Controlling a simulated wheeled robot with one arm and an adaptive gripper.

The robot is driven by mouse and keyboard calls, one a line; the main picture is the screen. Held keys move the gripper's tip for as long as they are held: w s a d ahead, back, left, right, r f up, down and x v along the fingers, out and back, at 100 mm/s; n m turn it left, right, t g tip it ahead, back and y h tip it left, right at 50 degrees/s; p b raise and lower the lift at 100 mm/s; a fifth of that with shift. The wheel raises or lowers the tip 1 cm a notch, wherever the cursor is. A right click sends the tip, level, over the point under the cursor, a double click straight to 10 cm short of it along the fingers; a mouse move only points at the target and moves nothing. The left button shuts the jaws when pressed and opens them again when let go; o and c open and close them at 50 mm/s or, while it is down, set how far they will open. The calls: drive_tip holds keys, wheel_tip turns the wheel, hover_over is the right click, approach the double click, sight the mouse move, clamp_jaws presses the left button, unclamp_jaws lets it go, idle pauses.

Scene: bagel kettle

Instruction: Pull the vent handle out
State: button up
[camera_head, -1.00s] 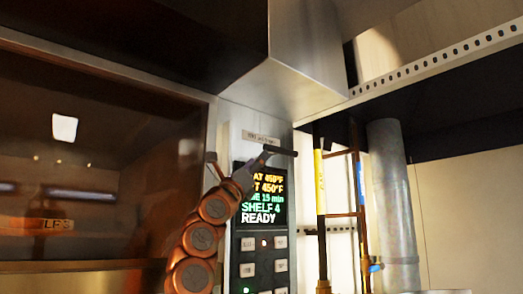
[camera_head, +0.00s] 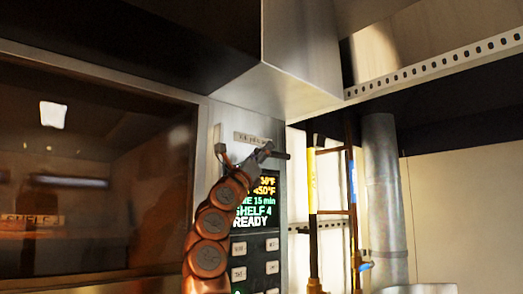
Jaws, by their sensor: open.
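The vent handle (camera_head: 282,156) is a short dark bar on the oven's control panel, below a small label plate (camera_head: 252,138). Only its right end shows clearly. My orange arm rises in front of the panel, and my gripper (camera_head: 243,155) is at its top, open. One finger shows to the left over the panel edge; a grey part on the right overlaps the handle's left side in the picture. I cannot tell whether it touches the handle. My arm hides part of the panel behind it.
The panel's lit display (camera_head: 254,206) reads "SHELF 4 READY", with buttons (camera_head: 240,247) below. A glass oven door (camera_head: 95,190) fills the left. A metal hood (camera_head: 290,60) overhangs above. Yellow and copper pipes (camera_head: 312,185) and a grey duct (camera_head: 384,200) stand on the right.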

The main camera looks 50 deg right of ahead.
clamp_jaws()
idle(0.3)
idle(0.4)
